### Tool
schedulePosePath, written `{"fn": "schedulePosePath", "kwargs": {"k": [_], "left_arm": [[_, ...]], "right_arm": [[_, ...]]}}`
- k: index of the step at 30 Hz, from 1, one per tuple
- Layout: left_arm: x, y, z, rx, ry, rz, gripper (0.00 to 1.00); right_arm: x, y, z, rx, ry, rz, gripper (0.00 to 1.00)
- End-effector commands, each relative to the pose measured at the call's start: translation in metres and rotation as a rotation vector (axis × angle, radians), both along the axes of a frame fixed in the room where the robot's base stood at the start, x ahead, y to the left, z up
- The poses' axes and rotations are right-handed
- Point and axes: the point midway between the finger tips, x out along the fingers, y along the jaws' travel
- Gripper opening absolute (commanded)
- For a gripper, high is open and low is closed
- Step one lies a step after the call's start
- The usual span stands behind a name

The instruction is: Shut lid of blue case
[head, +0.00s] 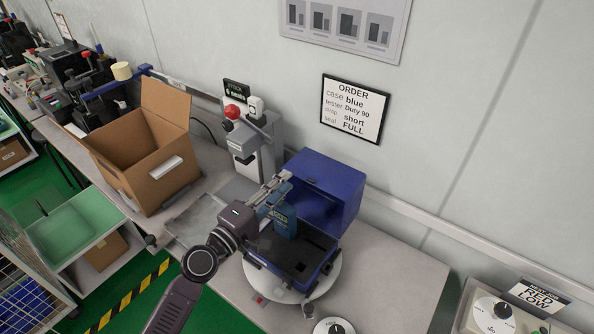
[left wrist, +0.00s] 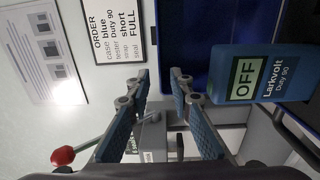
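The blue case stands open on a round white turntable (head: 335,278). Its lid (head: 325,180) is raised at the back, and its dark tray (head: 312,262) faces up. A blue tester (head: 285,226) with a green display stands in or over the tray; its lower end is hard to make out. In the left wrist view the tester (left wrist: 262,75) reads OFF, Larkvolt, Duty 90. My left gripper (head: 280,180) is over the case's left side, beside the tester and before the lid. Its fingers (left wrist: 162,78) are apart with nothing between them. My right gripper is not in view.
A grey press with a red knob (head: 232,112) stands left of the case, close to my left gripper. An open cardboard box (head: 150,165) is further left. The wall sign (head: 355,108) orders a blue case. The bench right of the turntable (head: 405,270) is clear.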

Motion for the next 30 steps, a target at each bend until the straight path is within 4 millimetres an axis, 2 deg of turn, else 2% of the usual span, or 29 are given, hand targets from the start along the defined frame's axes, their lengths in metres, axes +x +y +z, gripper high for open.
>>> {"fn": "schedulePosePath", "kwargs": {"k": [3, 9, 21, 27, 30], "left_arm": [[0.017, -0.013, 0.003, -0.003, 0.0, -0.001, 0.2], [0.037, -0.028, 0.002, -0.001, -0.001, 0.0, 0.2], [0.044, -0.033, 0.001, 0.001, -0.001, -0.001, 0.2], [0.043, -0.033, 0.001, 0.001, -0.001, -0.001, 0.0], [0.043, -0.033, 0.001, 0.001, -0.001, -0.001, 0.0]], "right_arm": [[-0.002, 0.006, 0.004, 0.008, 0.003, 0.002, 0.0], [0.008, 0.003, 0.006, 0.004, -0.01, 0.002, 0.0], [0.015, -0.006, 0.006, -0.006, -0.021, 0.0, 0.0], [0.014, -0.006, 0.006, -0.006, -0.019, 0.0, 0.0], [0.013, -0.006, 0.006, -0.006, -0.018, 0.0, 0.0]]}}
